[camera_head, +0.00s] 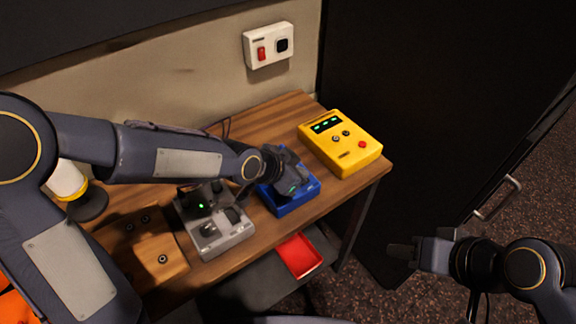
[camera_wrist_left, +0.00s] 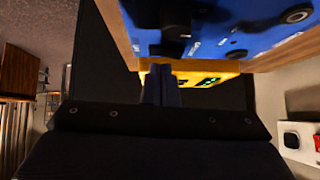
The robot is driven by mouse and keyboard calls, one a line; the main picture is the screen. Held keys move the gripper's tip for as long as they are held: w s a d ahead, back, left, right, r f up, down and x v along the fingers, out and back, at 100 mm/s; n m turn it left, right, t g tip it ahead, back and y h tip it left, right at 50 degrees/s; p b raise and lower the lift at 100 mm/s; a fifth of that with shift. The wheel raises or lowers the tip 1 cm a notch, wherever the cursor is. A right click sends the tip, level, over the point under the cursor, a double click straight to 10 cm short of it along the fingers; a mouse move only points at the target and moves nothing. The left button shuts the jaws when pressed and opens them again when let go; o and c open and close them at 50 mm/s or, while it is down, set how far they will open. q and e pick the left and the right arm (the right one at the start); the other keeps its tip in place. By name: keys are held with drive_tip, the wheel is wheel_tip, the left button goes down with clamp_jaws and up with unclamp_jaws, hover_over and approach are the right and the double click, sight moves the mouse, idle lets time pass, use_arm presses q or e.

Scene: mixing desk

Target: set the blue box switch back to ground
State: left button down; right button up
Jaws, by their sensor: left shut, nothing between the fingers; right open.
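The blue box (camera_head: 291,203) sits on the wooden desk between a grey box and a yellow box. My left gripper (camera_head: 292,188) is over the blue box and hides most of its top, including the switch, in the head view. In the left wrist view the blue box (camera_wrist_left: 225,38) fills the upper right, with a dark part, a round knob and small lettering on its face. My left gripper's fingers (camera_wrist_left: 161,85) are shut and empty, close to the blue face; I cannot tell whether they touch it. My right gripper (camera_head: 405,250) is open and empty, off the desk's right side.
The yellow box (camera_head: 345,150) stands right of the blue box, the grey box (camera_head: 215,235) left of it. A wooden box (camera_head: 150,255) is further left. A red tray (camera_head: 299,256) sits below the desk's front edge. A white wall panel (camera_head: 268,46) hangs behind.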

use_arm(q)
wheel_tip(320, 180, up, 4)
drive_tip(key=shift+s+d+r+p, duration=0.15)
drive_tip(key=shift+r+p, duration=0.05)
drive_tip(key=shift+p, duration=0.85)
drive_tip(key=shift+s+a+r+b, duration=0.4)
drive_tip(key=shift+s+a+b, duration=0.2)
drive_tip(key=shift+s+a, duration=0.15)
drive_tip(key=v, duration=0.7)
drive_tip(key=shift+s, duration=0.15)
use_arm(e)
drive_tip(key=shift+s+r, duration=0.4)
drive_tip(key=shift+r, duration=0.35)
